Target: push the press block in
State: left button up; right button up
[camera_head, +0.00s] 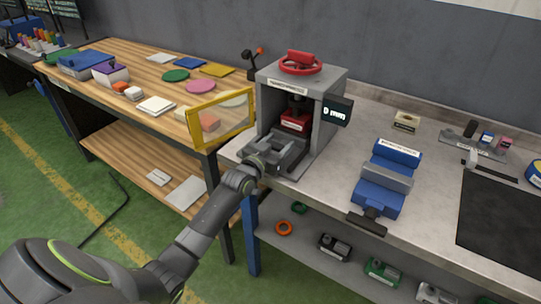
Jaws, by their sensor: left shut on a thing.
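The grey press (330,92) stands on the bench with a red handwheel (300,64) on top. A red labelled block (295,121), apparently the press block, sits inside its front opening. My left gripper (291,150) is at the foot of this opening, just below and in front of the red label. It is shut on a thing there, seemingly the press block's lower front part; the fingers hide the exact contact. A small display (336,112) on the press's right side reads 0 mm. My right gripper is not in view.
A yellow-framed clear guard (222,118) stands open at the press's left. A blue vise-like fixture (379,182) is to the right on the grey bench (345,150). A wooden table (125,62) with coloured discs and plates is at left. The bench between press and fixture is clear.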

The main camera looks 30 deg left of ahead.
pick_arm(q)
jog(key=shift+r, duration=0.15)
jog(key=shift+w, duration=0.1)
jog(key=o, duration=1.2)
jog(key=shift+c, duration=0.2)
jog(key=shift+o, duration=1.2)
jog(key=shift+w, duration=0.2)
jog(key=shift+s, duration=0.1)
jog(key=s+a+p, duration=0.1)
jog(key=s, duration=1.6)
jog(key=shift+s+a, duration=0.15)
